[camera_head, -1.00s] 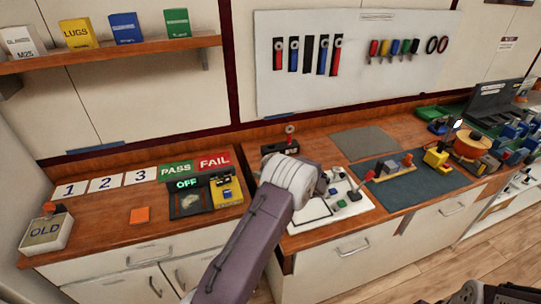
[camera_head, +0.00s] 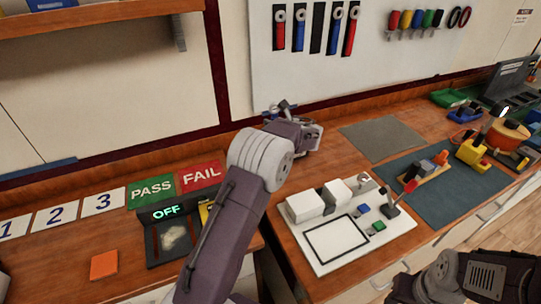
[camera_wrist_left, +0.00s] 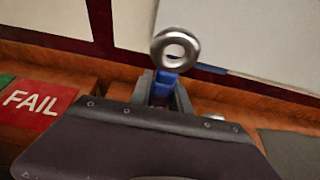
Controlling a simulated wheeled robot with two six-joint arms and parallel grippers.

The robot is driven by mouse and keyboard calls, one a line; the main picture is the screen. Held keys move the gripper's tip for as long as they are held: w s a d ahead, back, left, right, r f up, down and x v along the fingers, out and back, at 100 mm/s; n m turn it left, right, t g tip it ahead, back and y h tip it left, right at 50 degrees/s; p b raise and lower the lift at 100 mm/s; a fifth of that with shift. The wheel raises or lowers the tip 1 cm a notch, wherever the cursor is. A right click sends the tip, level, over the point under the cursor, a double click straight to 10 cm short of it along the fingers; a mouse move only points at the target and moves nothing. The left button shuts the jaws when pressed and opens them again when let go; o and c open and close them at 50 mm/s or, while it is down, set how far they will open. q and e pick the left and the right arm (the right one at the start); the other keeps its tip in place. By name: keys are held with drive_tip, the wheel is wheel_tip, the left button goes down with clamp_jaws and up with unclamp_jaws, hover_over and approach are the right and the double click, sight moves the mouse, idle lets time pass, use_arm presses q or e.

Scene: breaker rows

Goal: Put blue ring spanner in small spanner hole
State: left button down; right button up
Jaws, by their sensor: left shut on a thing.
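My left gripper (camera_head: 284,112) is at the back of the bench, by the wall. In the left wrist view its two fingers (camera_wrist_left: 163,90) are shut on the blue handle of the ring spanner (camera_wrist_left: 175,48). The spanner's silver ring end stands up above the fingers. In the head view only small bits of silver and blue show at the gripper. The black block that stood at this spot is now hidden behind my left arm and gripper, so I cannot see the small spanner hole or whether the spanner touches it. My right gripper's fingers are not visible.
A wall board (camera_head: 400,60) holds several red and blue spanners. A white panel (camera_head: 290,217) with boxes and a lever lies in front of my left gripper. A grey mat (camera_head: 382,138) lies to the right. The FAIL card (camera_head: 201,174) is to the left.

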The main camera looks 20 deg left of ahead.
use_arm(q)
wheel_tip(320, 180, down, 6)
drive_tip(key=shift+r+b, duration=0.2)
drive_tip(key=shift+b, duration=0.15)
drive_tip(key=shift+f, duration=0.25)
wheel_tip(320, 180, down, 3)
drive_tip(key=shift+s+r, duration=0.1)
drive_tip(key=shift+s, duration=0.05)
drive_tip(key=shift+f, duration=0.4)
drive_tip(key=c, duration=1.6)
unclamp_jaws()
drive_tip(key=shift+f+b, duration=0.1)
drive_tip(key=shift+b, duration=0.25)
drive_tip(key=o, duration=0.4)
